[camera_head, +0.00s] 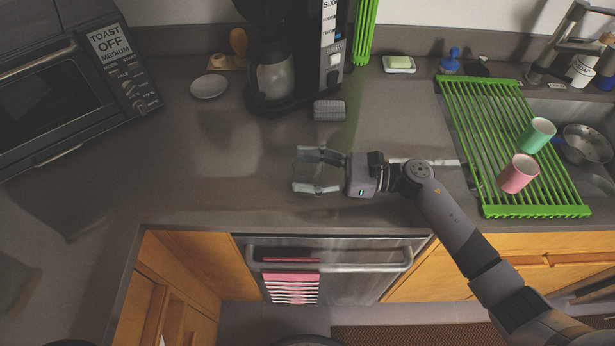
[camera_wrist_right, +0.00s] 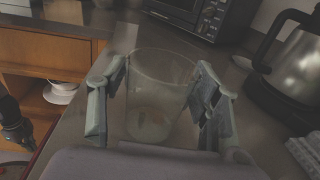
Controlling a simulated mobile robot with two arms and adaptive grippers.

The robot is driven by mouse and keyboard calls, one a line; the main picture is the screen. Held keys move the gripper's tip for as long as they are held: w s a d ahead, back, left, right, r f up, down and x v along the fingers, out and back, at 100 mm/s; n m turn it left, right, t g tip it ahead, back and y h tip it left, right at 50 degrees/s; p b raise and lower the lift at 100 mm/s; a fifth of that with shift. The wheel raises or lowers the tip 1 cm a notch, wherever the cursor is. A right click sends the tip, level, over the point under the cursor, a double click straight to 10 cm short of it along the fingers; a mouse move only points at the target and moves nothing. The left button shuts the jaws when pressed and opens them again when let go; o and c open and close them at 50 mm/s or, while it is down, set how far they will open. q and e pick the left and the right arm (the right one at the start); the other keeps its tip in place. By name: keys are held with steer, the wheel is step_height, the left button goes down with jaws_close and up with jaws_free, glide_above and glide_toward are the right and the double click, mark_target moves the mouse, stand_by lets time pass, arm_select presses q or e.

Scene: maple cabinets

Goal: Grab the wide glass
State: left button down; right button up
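The wide glass (camera_wrist_right: 160,95) is clear and stands upright between the two fingers of my right gripper (camera_wrist_right: 160,100) in the right wrist view. The fingers are wide apart, one on each side of it, close to its walls near the rim. I cannot tell whether they press on it. In the head view, my right gripper (camera_head: 312,170) is low over the counter near its front edge, fingers pointing left; the glass is barely visible there.
A coffee maker (camera_head: 275,75) and a grey sponge-like block (camera_head: 329,110) are behind the gripper. A green drying rack (camera_head: 500,130) with a pink cup (camera_head: 518,174) and a green cup (camera_head: 537,135) is at right. A toaster oven (camera_head: 70,85) is at left. Counter left of the gripper is clear.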

steer(key=c, duration=0.8)
steer(key=shift+c, duration=0.3)
steer(key=shift+r, duration=0.1)
